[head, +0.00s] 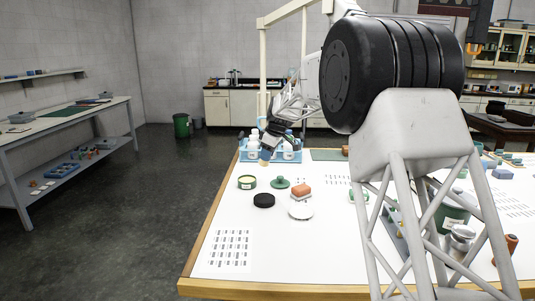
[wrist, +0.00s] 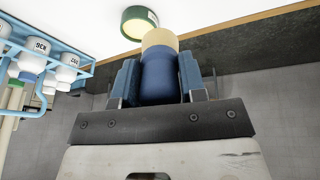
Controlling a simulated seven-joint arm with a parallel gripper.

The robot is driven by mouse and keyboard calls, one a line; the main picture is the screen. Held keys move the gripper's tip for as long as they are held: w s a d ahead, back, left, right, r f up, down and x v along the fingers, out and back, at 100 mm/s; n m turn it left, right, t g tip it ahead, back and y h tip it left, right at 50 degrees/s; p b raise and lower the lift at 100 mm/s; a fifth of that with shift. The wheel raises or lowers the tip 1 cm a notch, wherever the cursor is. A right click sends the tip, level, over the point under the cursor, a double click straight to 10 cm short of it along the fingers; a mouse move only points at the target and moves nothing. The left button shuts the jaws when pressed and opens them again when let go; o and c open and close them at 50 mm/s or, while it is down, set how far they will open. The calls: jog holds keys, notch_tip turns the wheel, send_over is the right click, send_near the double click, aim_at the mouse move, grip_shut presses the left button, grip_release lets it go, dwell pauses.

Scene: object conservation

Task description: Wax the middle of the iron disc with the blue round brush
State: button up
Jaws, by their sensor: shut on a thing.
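My gripper (head: 268,150) is shut on the blue round brush (wrist: 160,75), above the table's far left part. The brush's blue handle sits between the fingers, and its pale bristle end (wrist: 159,39) points away from the wrist. A green tin with a pale yellow filling (head: 247,182) stands on the table below the gripper; it also shows in the wrist view (wrist: 139,22), just beyond the bristles and apart from them. A flat black disc (head: 264,200) lies nearer, right of the tin; I cannot tell whether it is iron.
A blue rack of white bottles (head: 289,154) stands beside the gripper; it also shows at left in the wrist view (wrist: 50,62). A green knobbed thing (head: 280,183) and an orange-brown block (head: 301,190) above a white round base (head: 300,211) are nearby. The table's front left is clear around a printed sheet (head: 229,248).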

aim_at(267, 164)
jog(key=shift+f, duration=2.4)
jog(key=shift+r, duration=0.25)
